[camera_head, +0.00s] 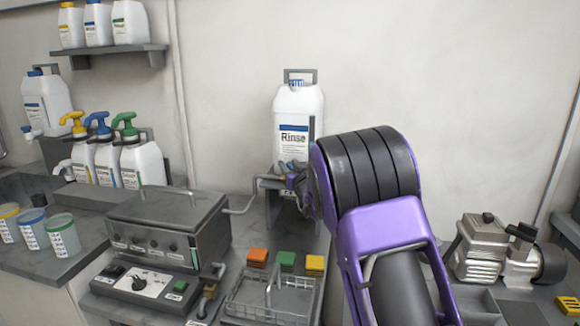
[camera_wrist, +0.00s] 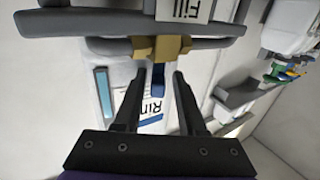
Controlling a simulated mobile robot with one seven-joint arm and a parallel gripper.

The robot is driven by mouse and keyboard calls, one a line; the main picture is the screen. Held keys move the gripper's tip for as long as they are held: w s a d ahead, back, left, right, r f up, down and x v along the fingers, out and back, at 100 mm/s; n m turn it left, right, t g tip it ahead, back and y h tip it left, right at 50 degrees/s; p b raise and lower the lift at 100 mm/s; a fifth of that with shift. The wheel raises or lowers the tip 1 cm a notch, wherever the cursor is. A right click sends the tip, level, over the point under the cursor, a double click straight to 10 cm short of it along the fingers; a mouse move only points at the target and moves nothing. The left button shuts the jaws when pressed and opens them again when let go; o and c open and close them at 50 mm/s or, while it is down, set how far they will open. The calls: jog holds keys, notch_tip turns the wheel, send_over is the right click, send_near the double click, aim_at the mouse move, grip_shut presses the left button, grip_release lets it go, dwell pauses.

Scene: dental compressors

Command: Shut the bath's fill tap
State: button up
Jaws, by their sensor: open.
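The bath (camera_head: 165,228) is a grey metal box on the bench at left, with a pipe leaving its right side. In the wrist view the fill tap shows as a brass body (camera_wrist: 172,46) on a grey pipe, with a short blue lever (camera_wrist: 158,77). A "Fill" label (camera_wrist: 185,10) is beside it. My gripper (camera_wrist: 158,76) is open; the lever appears between its dark fingertips, and I cannot tell whether they touch it. In the head view my gripper (camera_head: 298,182) is in front of the Rinse canister, partly hidden by my purple wrist.
The white Rinse canister (camera_head: 298,115) stands on a raised stand behind the tap. A wire basket (camera_head: 270,298), coloured blocks (camera_head: 287,259) and a control box (camera_head: 145,287) are below on the bench. A metal compressor (camera_head: 490,250) is at right.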

jog(key=shift+w+d+r+n+y, duration=0.1)
jog(key=shift+d+n+y, duration=0.2)
jog(key=shift+d+y, duration=0.2)
jog(key=shift+n+g+y, duration=0.4)
jog(key=shift+y, duration=0.1)
